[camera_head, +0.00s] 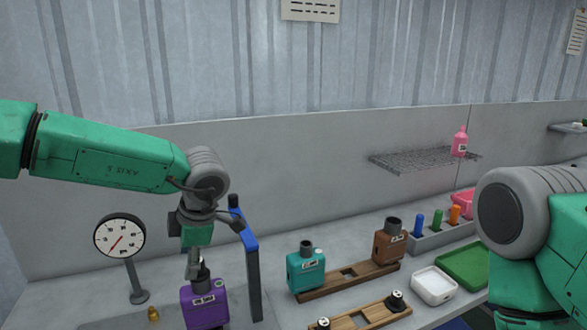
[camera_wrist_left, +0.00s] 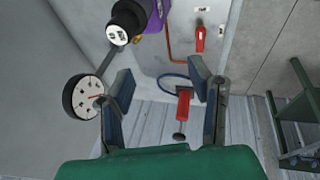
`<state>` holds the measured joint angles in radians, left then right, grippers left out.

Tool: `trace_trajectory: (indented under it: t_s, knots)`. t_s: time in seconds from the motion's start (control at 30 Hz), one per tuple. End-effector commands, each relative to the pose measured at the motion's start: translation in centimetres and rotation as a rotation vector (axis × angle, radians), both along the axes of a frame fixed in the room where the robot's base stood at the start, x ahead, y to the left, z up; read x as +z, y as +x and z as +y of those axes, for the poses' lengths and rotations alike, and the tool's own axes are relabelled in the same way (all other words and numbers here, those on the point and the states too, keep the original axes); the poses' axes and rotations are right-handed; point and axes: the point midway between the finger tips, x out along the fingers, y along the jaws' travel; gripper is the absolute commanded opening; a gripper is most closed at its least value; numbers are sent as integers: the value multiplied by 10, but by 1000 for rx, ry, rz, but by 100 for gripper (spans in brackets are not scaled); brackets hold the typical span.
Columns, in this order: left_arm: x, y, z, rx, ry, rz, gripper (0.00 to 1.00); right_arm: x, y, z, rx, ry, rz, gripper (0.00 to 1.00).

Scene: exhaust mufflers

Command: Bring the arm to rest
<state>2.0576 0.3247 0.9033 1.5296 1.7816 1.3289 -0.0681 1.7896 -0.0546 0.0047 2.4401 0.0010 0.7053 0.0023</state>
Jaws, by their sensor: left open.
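My left arm reaches in from the left in the head view. Its gripper (camera_head: 194,266) points down and sits close to the top of a purple muffler (camera_head: 205,305); the head view does not show clearly whether they touch. In the left wrist view the two fingers of this gripper (camera_wrist_left: 163,88) are spread apart with nothing between them. The purple muffler (camera_wrist_left: 156,16) with its black neck shows at the top of that view, beyond the fingers. My right arm shows at the right edge of the head view, but its gripper is out of frame.
A dial gauge (camera_head: 120,236) stands left of the gripper. A blue-topped dark post (camera_head: 252,270) stands close on its right. A teal muffler (camera_head: 305,270) and a brown muffler (camera_head: 389,243) sit on a wooden rack (camera_head: 349,279). A white tray (camera_head: 434,285) lies farther right.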

Motion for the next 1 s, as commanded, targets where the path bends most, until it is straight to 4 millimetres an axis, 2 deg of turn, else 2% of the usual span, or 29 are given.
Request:
trace_trajectory:
  t_s: [0.23, 0.37, 0.47, 0.5, 0.63, 0.8, 1.0]
  knots:
    - [-85, -17, 19, -352, 254, -61, 47, 0, -1, 0, 0, 0, 1, 40]
    - [-148, -48, 26, -706, 378, -57, 47, 0, -1, 0, 0, 0, 2, 40]
    - [-195, -91, 27, -1027, 413, -17, 47, 0, -1, 0, 0, 0, 1, 40]
    - [-213, -114, 28, -1154, 408, 10, 47, 0, -1, 0, 0, 0, 1, 40]
    - [-254, -195, 35, -1522, 334, 119, 47, 0, -1, 0, 0, 0, 1, 40]
    - [-273, -287, 51, -1831, 187, 259, 47, 0, -1, 0, 0, 0, 1, 40]
    - [-270, -376, 72, -2063, -1, 406, 47, 0, -1, 0, 0, 0, 1, 40]
